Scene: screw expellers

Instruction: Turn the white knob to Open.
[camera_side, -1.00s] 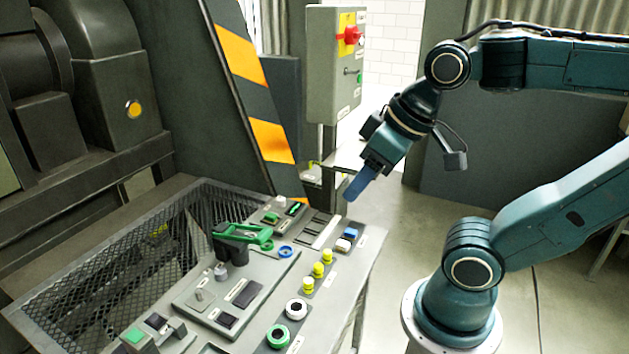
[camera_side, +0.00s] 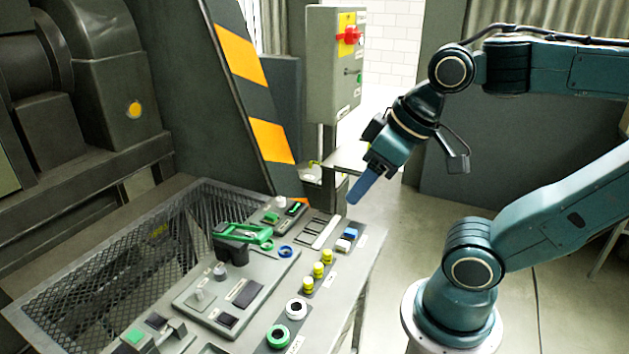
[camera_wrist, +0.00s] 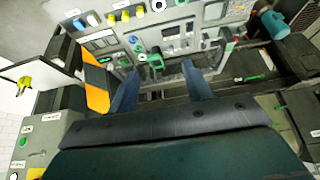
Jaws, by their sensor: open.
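A round white knob (camera_side: 296,309) with a dark centre sits on the near right part of the grey console, between the yellow buttons and a green ring knob. It appears at the top edge of the wrist view (camera_wrist: 158,5). Its label is too small to read. My gripper (camera_side: 358,198) hangs in the air near the console's far right corner, apart from the knob and touching nothing. In the wrist view its two blue fingers (camera_wrist: 160,70) are spread with nothing between them.
Several yellow buttons (camera_side: 318,269) stand in a row behind the white knob. The green ring knob (camera_side: 278,336) is just in front of it. A green-handled lever (camera_side: 243,233) rises from the console. A grey switch box (camera_side: 335,80) stands behind. Space above the console's right side is clear.

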